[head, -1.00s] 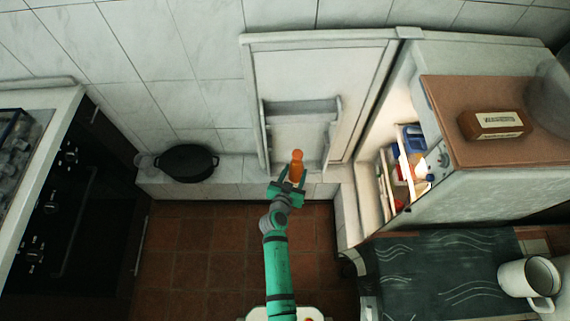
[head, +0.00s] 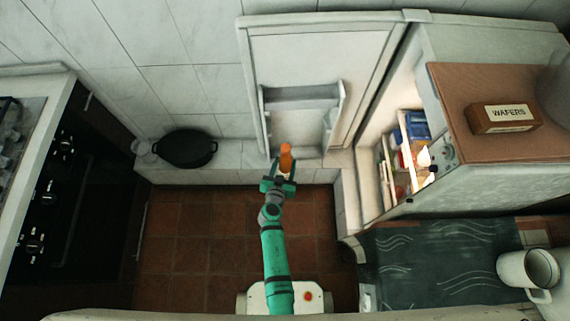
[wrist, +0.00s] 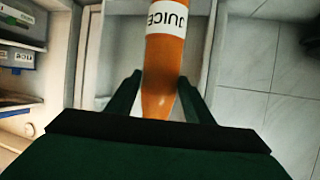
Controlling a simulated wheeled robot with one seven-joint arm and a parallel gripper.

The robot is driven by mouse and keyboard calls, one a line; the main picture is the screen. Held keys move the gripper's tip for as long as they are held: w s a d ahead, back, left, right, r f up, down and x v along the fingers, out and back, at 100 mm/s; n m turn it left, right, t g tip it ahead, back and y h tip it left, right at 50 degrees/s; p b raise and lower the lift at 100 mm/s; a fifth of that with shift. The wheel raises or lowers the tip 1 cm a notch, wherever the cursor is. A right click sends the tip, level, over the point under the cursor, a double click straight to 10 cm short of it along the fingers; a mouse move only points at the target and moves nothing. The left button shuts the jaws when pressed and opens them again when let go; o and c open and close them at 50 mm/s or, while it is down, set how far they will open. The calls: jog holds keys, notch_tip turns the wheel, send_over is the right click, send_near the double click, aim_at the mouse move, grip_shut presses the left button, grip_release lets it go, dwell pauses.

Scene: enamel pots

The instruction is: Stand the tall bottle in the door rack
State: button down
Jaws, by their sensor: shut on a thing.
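The tall bottle (head: 286,158) is orange. In the wrist view the bottle (wrist: 163,60) shows a white label reading JUICE. My gripper (head: 279,180) is shut on it, with dark green fingers on both sides of its narrower part. The white fridge door stands open against the tiled wall. Its door rack (head: 300,92) is a pale bin on the inner face. The bottle is in front of the lower part of the door, near the rack's left side. I cannot tell how far it is from the rack; its lower end is partly hidden by my gripper.
The open fridge (head: 480,175) is at right, with items inside and a wafers box (head: 503,117) on its brown top. A black pot (head: 186,149) sits on the low ledge left of the door. A stove (head: 60,190) is far left. The brown floor (head: 195,235) is clear.

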jog(key=w+a+r+x, duration=0.1)
jog(key=a+x, duration=0.1)
jog(key=x, duration=1)
jog(key=shift+a, duration=0.65)
dwell(1.0)
jog(key=shift+w+f, duration=0.15)
jog(key=shift+f, duration=0.05)
